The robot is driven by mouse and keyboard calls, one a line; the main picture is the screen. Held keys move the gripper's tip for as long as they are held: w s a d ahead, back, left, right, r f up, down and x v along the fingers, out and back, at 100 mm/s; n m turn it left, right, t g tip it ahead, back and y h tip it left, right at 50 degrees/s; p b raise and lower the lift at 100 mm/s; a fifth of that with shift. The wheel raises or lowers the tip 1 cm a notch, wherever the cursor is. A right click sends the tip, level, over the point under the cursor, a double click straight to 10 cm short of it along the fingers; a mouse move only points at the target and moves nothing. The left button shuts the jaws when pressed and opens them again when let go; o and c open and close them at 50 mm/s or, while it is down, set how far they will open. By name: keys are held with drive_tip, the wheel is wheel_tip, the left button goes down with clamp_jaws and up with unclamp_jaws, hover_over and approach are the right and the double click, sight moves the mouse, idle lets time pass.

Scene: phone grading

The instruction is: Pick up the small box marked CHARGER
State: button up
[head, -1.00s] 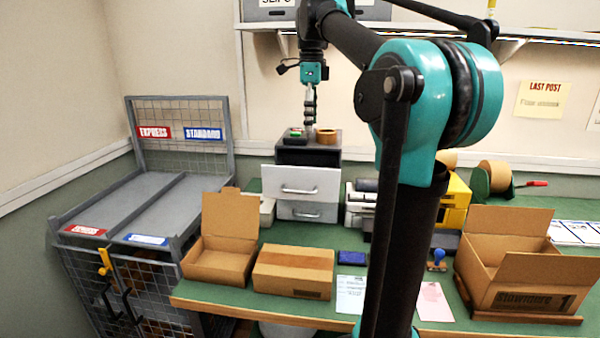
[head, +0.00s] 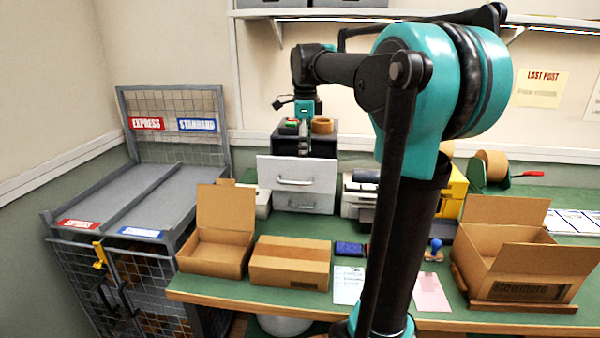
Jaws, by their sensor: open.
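No box that I can read as CHARGER shows in the head view; the lettering on small things is too small to tell. My gripper (head: 304,146) points down at the grey drawer unit (head: 303,202). It is open, and its fingertips are small and partly lost against the dark unit. The upper drawer (head: 297,176) appears pulled out, and its inside is hidden behind its front. Small green and red things (head: 289,127) and a brown tape roll (head: 322,125) sit on top of the unit, close to my gripper.
An open carton (head: 221,250) and a closed carton (head: 290,262) stand on the green bench's left. A larger open carton (head: 520,292) stands at right. A wire cage trolley (head: 140,210) is at far left. A shelf (head: 400,14) runs above. My arm hides the bench's middle.

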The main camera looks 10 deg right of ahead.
drive_tip(key=f, duration=0.5)
drive_tip(key=shift+a, duration=0.2)
drive_tip(key=c, duration=0.9)
